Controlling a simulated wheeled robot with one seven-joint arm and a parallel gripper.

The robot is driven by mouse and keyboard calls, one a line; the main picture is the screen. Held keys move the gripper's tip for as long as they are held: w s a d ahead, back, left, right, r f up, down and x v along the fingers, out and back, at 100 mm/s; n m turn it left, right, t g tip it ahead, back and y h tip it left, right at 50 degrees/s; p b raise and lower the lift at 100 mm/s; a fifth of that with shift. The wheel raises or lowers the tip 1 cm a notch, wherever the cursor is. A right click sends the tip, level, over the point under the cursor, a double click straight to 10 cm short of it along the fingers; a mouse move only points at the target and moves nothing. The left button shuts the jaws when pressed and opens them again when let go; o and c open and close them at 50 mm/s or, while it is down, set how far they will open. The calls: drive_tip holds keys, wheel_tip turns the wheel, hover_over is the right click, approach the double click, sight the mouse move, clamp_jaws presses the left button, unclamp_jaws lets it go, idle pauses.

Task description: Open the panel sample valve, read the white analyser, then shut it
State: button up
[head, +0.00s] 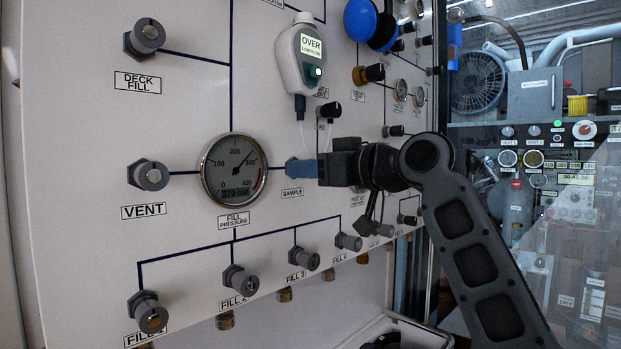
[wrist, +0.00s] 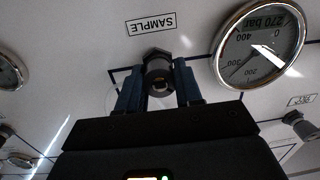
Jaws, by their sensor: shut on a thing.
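The sample valve knob (wrist: 158,66) is a dark knob on the panel, beside the SAMPLE label (head: 292,192). My gripper (head: 303,168) is shut on this knob, with its blue fingers on either side of it in the wrist view (wrist: 158,88). In the head view the fingers hide the knob. The white analyser (head: 303,58) hangs higher on the panel, above my gripper. Its screen reads OVER, with smaller text that looks like LOW FLOW, and a green light glows below. A thin clear tube runs down from it.
A round fill pressure gauge (head: 234,170) left of my gripper reads 270 bar. The VENT knob (head: 150,175) is further left, and several fill knobs run along below. Blue and black round knobs (head: 361,18) stick out at the upper right of the analyser.

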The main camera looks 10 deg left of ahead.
drive_tip(key=n+b, duration=0.2)
drive_tip(key=n, duration=0.4)
drive_tip(key=shift+d, duration=0.1)
idle(0.5)
drive_tip(key=o, duration=1)
drive_tip(key=shift+b+v, duration=0.3)
drive_tip(key=shift+v, duration=3.55)
drive_tip(key=shift+o, duration=0.2)
drive_tip(key=shift+s+r, duration=0.1)
drive_tip(key=shift+s, duration=0.05)
